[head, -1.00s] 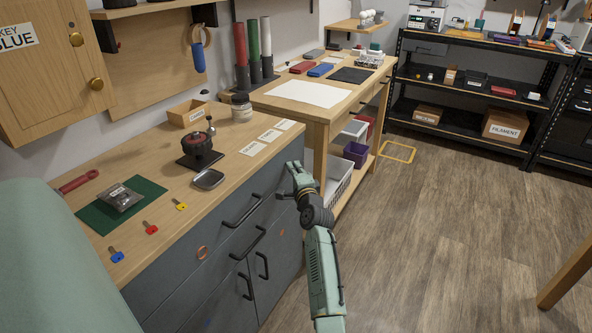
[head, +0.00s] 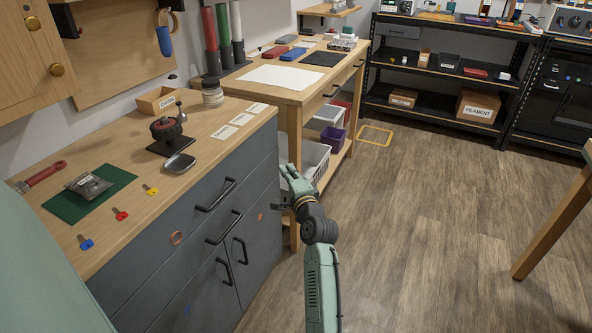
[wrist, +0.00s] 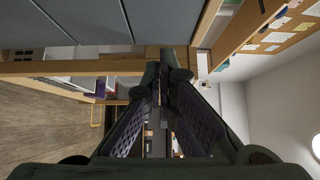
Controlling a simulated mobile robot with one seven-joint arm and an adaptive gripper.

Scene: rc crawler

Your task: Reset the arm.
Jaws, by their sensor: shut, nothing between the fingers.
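My arm reaches forward over the floor in the head view, bent at the wrist. My gripper (head: 284,181) is beside the front of the grey drawer cabinet (head: 190,232), near its right end and below the worktop. In the wrist view, the two fingers (wrist: 163,75) come together at their tips with nothing held between them. I cannot tell from the head view how close the fingers are to the cabinet.
The worktop carries a black-and-red part on a stand (head: 168,133), a metal tray (head: 179,163), a green mat (head: 66,208) and several coloured keys. A second wooden bench (head: 293,95) stands behind. The floor (head: 430,210) to the right is mostly open; a table leg (head: 550,228) stands there.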

